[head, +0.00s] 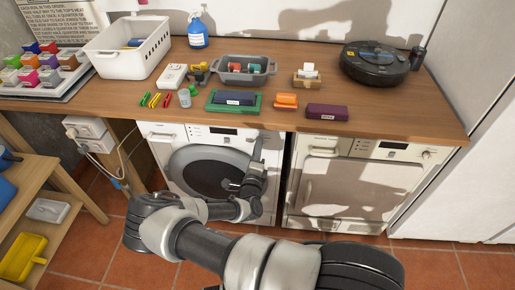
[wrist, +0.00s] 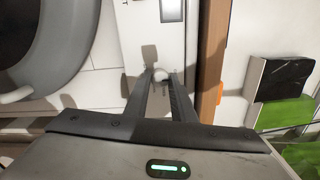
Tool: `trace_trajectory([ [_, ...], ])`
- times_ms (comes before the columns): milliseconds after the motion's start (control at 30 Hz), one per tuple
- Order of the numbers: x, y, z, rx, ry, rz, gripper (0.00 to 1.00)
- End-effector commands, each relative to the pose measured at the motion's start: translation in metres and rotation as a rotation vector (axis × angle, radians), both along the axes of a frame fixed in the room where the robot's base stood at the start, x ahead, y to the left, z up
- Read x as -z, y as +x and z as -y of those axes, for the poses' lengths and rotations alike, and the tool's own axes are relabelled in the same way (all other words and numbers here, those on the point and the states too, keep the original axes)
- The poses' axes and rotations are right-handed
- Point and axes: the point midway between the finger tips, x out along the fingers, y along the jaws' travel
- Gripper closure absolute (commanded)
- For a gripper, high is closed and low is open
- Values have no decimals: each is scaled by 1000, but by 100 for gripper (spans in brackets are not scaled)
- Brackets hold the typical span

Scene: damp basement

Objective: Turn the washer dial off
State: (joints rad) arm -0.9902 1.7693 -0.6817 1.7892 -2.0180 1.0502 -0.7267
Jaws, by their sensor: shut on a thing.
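The washer (head: 215,160) is the white front-loading machine on the left under the counter, with a round grey-rimmed door (head: 208,175). Its dial (wrist: 160,73) is a small pale knob on the white control panel, seen at the fingertips in the wrist view. My gripper (wrist: 161,78) is shut on the dial, with one finger on either side of it. In the head view my gripper (head: 259,142) is at the right end of the washer's panel, and the arm hides the dial there. I cannot tell the dial's setting.
The wooden counter (head: 390,115) overhangs the panel closely; its edge also shows in the wrist view (wrist: 211,60). Boxes, a grey tub (head: 231,79) and a robot vacuum (head: 375,60) stand on it. A second machine (head: 350,180) is on the right. A shelf (head: 70,180) stands at left.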

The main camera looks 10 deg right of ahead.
Motion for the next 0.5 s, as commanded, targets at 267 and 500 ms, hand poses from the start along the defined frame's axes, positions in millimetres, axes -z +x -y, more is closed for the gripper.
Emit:
trace_trajectory([
  [267,2,-1,1,2,-49,-21,100],
  [500,2,-1,1,2,-54,-22,100],
])
